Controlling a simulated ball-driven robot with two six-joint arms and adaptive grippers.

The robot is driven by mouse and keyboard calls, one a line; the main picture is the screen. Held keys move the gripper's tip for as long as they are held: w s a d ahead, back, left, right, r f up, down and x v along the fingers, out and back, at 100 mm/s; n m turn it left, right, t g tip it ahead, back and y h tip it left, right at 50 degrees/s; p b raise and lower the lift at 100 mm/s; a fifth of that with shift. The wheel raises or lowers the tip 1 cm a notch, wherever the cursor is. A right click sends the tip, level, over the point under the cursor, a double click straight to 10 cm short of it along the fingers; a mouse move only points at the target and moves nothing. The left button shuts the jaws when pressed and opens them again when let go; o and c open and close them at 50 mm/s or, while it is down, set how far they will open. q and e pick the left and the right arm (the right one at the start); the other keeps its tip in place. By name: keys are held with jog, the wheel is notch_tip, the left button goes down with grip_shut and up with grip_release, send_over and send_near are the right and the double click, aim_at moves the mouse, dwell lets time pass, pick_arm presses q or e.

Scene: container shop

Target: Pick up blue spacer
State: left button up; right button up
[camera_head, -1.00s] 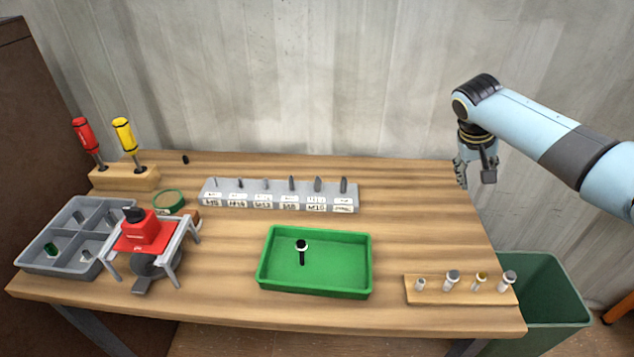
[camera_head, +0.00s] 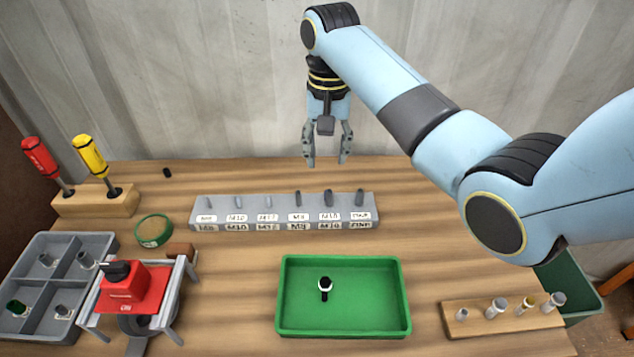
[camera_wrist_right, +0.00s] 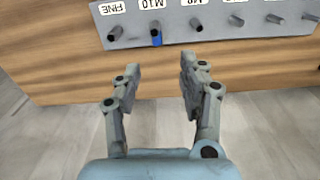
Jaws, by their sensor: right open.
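A small blue piece, likely the blue spacer (camera_wrist_right: 156,39), shows in the right wrist view at the peg marked M10, near the edge of the grey peg rack (camera_wrist_right: 225,14). I cannot tell whether it is on the peg or behind it. In the head view the rack (camera_head: 228,204) stands at the back of the table, and I cannot make out the blue piece there. My right gripper (camera_head: 327,160) is open and empty, pointing down above and behind the rack. Its open fingers (camera_wrist_right: 160,78) are apart from the blue piece. My left gripper is not in view.
A green tray (camera_head: 408,318) with a black bolt (camera_head: 325,290) lies in front of the rack. A wooden strip (camera_head: 480,323) with several bolts is at right. A red device (camera_head: 133,290), grey divided tray (camera_head: 98,241) and two screwdrivers (camera_head: 92,160) are at left.

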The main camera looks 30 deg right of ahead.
jog(key=f, duration=0.4)
jog(key=shift+s, duration=0.35)
jog(key=shift+w+f, duration=0.1)
jog(key=shift+f, duration=0.55)
notch_tip(320, 180, down, 4)
jog(key=shift+d+r+p, duration=0.1)
jog(key=shift+d+p, duration=0.05)
jog(key=shift+p, duration=0.3)
jog(key=shift+f, duration=0.35)
jog(key=shift+c, duration=0.3)
jog(key=c, duration=0.4)
jog(key=shift+c, duration=1.4)
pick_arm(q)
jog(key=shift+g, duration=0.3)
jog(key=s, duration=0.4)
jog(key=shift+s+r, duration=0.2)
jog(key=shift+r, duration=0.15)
